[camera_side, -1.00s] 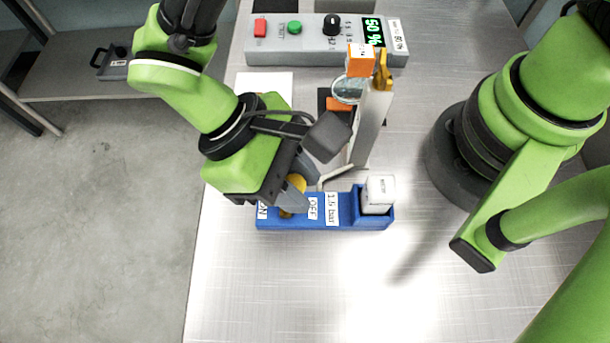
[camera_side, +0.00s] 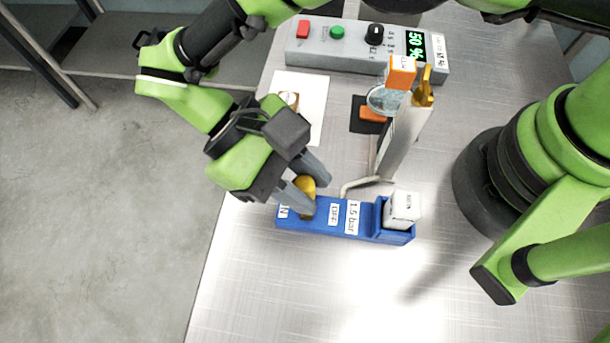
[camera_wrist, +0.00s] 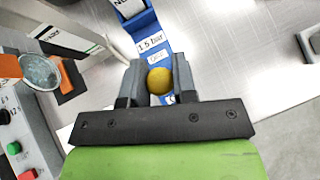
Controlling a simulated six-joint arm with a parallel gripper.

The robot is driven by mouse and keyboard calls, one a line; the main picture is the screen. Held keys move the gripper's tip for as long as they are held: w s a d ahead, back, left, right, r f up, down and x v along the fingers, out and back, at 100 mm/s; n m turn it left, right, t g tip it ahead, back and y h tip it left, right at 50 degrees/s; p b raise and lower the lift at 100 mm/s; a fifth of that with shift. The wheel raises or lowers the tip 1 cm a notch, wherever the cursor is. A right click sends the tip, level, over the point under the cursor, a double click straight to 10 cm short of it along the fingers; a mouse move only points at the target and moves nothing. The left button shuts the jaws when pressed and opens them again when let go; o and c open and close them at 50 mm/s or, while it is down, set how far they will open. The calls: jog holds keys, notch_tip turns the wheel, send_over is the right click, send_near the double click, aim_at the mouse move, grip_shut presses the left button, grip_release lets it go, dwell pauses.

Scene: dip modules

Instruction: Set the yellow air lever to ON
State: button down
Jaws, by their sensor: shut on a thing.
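The air lever has a round yellow knob (camera_side: 307,184) and stands on a blue block (camera_side: 364,233). The block carries an ON label (camera_side: 283,211) at its left, partly hidden, an OFF label (camera_side: 334,213) and a 1.5 bar label (camera_side: 352,217). My gripper (camera_side: 306,182) is shut on the knob, one finger on each side. The knob leans toward the ON end. In the wrist view the knob (camera_wrist: 159,81) sits between the fingers, with the OFF label (camera_wrist: 155,58) just beyond it. My fingers hide the lever's lower part in part.
A control box (camera_side: 350,55) lies at the back. The table in front is clear.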

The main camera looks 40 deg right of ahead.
jog(key=c, duration=0.9)
grip_release()
jog(key=shift+w+a+r, duration=0.25)
jog(key=shift+w+r, duration=0.1)
jog(key=shift+w, duration=0.15)
jog(key=shift+v, duration=0.85)
notch_tip(320, 180, up, 7)
jog(key=shift+c, duration=0.2)
